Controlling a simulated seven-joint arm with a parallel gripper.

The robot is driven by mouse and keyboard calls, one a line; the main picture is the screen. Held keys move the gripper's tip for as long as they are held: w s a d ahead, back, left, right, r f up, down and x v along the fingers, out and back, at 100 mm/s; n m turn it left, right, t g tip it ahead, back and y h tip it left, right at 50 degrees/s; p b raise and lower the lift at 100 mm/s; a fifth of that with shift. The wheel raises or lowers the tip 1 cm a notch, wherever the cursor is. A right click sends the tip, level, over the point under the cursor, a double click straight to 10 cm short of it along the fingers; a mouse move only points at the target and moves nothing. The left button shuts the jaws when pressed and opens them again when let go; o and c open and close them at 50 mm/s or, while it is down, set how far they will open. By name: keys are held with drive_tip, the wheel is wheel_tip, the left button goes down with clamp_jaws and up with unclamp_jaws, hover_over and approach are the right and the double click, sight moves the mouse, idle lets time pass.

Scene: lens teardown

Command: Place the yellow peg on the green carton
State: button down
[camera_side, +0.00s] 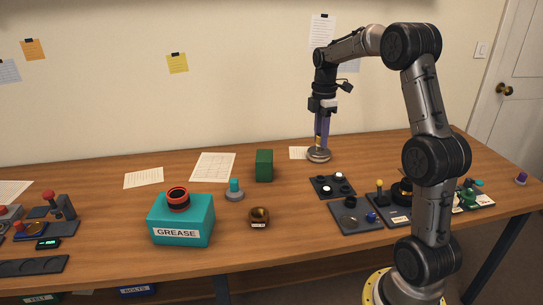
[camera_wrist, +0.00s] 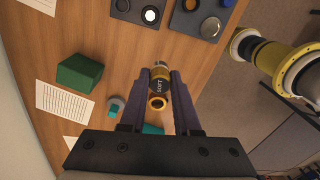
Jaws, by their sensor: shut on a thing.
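My gripper (camera_side: 319,146) points down over the back right part of the table, shut on the yellow peg (camera_side: 318,140). Only a small yellow part shows between the fingers, with a round silver piece (camera_side: 318,156) just below it. In the wrist view my fingertips (camera_wrist: 159,75) close from both sides on a thing with a yellow band and a dark lettered part; much of it is hidden. The green carton (camera_side: 264,165) stands upright on the table, left of my gripper in the side view. Its top looks bare, and it also shows in the wrist view (camera_wrist: 79,73).
Dark trays (camera_side: 331,181) with parts lie to the right. Flat papers (camera_side: 213,167) lie near the carton.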

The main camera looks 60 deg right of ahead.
drive_tip(key=w+a+r+n, duration=0.2)
drive_tip(key=w+a, duration=0.3)
drive_tip(key=w, duration=0.3)
hover_over(266, 159)
drive_tip(key=f, duration=0.9)
drive_tip(key=shift+s+a+f, duration=0.1)
drive_tip(key=shift+s+a, duration=0.15)
drive_tip(key=shift+s, duration=0.05)
drive_tip(key=shift+w+d+f, duration=0.15)
drive_tip(key=shift+w+f, duration=0.15)
drive_tip(key=shift+f, duration=1.55)
drive_tip(key=shift+f, duration=0.15)
drive_tip(key=c, duration=0.6)
unclamp_jaws()
